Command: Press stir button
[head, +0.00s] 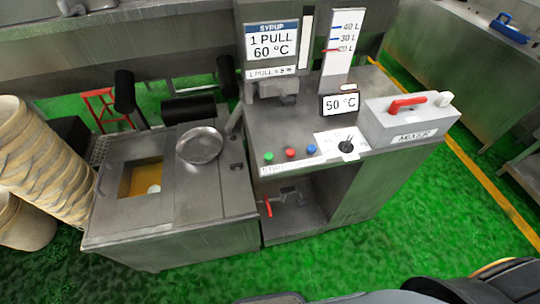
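Three small round buttons sit in a row on the front edge of a grey machine's worktop: a green button (268,157), a red button (290,153) and a blue button (311,149). A white label strip (280,168) runs below them, too small to read, so I cannot tell which one is the stir button. Nothing touches or covers the buttons. Neither of my grippers shows in the head view. Only dark parts, probably of my own body, show along the bottom right edge.
Right of the buttons are a dial (346,146) and a grey mixer box (410,121) with a red lever (408,103). A 50 °C display (340,104) stands behind. On the left are a metal pan (200,146) and stacked buckets (40,150). Green floor (400,220) lies in front.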

